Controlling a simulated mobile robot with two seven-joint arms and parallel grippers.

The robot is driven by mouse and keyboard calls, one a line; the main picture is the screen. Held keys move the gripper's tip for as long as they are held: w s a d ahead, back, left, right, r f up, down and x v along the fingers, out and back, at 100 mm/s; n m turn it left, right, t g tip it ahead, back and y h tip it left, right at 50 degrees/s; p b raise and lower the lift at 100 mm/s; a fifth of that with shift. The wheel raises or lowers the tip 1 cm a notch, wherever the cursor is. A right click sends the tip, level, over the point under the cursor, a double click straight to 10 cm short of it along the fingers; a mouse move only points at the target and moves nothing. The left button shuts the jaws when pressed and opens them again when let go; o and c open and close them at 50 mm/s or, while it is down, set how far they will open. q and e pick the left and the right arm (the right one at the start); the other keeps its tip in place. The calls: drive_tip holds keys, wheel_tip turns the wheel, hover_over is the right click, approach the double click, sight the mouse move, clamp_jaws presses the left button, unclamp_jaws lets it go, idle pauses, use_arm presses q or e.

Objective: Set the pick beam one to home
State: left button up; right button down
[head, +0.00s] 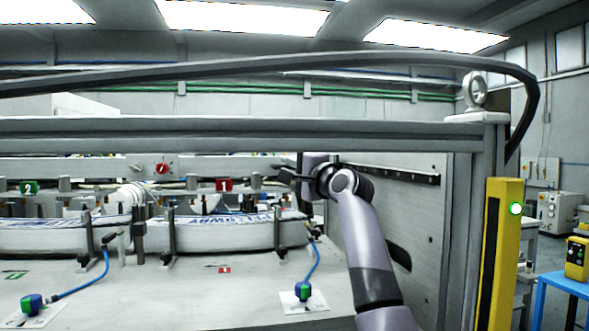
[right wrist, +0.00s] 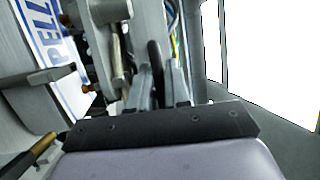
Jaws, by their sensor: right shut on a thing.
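Pick beam one carries a red plate marked 1 (head: 223,185) and lies level above the front label magazine in the head view. My right gripper (head: 292,177) is at the right end of this beam, reached from the right side of the frame. In the right wrist view my right gripper (right wrist: 161,88) is shut on a dark rounded bar (right wrist: 155,58), which looks like the beam's handle. Its join to the beam is hidden. My left gripper is not in view.
A second beam has a green plate marked 2 (head: 29,187) at the left. White label stacks (head: 215,231) stand between dark posts below. A yellow post (head: 502,240) with a green light and a grey side wall (head: 400,215) bound the right.

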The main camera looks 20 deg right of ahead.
drive_tip(key=shift+w+d+r, duration=0.15)
drive_tip(key=shift+w+d, duration=0.15)
drive_tip(key=shift+w, duration=0.55)
drive_tip(key=shift+w+d+r, duration=0.1)
drive_tip(key=shift+w+d, duration=0.15)
drive_tip(key=shift+w, duration=0.6)
drive_tip(key=c, duration=1.2)
unclamp_jaws()
drive_tip(key=shift+o, duration=0.2)
drive_tip(key=shift+f, duration=0.15)
drive_tip(key=shift+s+a+f, duration=0.1)
drive_tip(key=shift+a, duration=0.05)
